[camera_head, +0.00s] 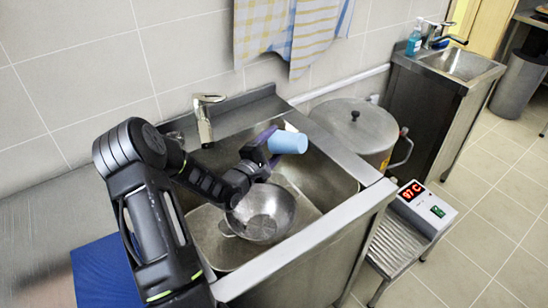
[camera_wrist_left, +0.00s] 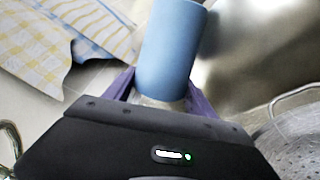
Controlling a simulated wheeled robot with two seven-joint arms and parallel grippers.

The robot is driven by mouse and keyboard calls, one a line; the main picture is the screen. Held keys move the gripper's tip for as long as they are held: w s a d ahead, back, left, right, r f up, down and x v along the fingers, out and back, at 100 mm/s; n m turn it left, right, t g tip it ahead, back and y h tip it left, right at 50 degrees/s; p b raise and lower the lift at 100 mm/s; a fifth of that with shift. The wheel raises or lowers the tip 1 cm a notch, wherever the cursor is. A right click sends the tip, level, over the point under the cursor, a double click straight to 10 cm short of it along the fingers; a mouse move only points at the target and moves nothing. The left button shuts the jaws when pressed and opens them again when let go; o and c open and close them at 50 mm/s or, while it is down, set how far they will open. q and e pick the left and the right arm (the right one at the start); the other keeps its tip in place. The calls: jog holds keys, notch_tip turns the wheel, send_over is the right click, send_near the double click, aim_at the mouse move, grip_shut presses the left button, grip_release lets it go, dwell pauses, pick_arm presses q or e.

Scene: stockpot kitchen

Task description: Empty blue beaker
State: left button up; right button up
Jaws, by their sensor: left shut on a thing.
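The blue beaker (camera_head: 288,142) is a light blue cylinder above the sink in the head view. It lies tipped almost on its side, pointing right. My left gripper (camera_head: 266,142) is shut on it from the left and holds it in the air. In the left wrist view the blue beaker (camera_wrist_left: 170,50) stands between the purple fingers of my left gripper (camera_wrist_left: 160,92). The inside of the beaker is hidden, so I cannot tell what it holds. My right gripper is not in view.
A metal colander (camera_head: 263,213) sits in the steel sink (camera_head: 335,180) below my arm, under a tap (camera_head: 205,115). A lidded stockpot (camera_head: 355,130) stands right of the sink, near a box reading 97 C (camera_head: 425,203). Cloths (camera_head: 290,30) hang behind.

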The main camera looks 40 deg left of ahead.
aim_at(298, 147)
pick_arm(q)
jog(key=shift+a, duration=0.1)
dwell(0.7)
jog(key=m+b, duration=0.1)
jog(key=d+m, duration=0.1)
jog(key=m, duration=0.1)
jog(key=m+b, duration=0.1)
jog(key=shift+w+d+f+m+b, duration=0.1)
jog(key=shift+d+f+m+b, duration=0.05)
jog(key=shift+d+m+b, duration=0.15)
jog(key=d+f+m+b, duration=0.3)
jog(key=d+m+b, duration=0.2)
jog(key=m+b, duration=0.8)
jog(key=shift+m, duration=0.3)
jog(key=r, duration=0.2)
jog(key=d+r+p, duration=0.1)
jog(key=r, duration=0.2)
jog(key=w+d+r+p, duration=0.1)
jog(key=r, duration=0.1)
jog(key=shift+w+d+r, duration=0.1)
jog(key=shift+r, duration=0.05)
jog(key=d+r+m, duration=0.1)
jog(key=d+r+m+b, duration=0.2)
jog(key=r+m, duration=0.1)
jog(key=shift+w+d+r, duration=0.1)
jog(key=shift+w+d, duration=0.05)
jog(key=shift+w, duration=0.1)
jog(key=shift+r, duration=0.1)
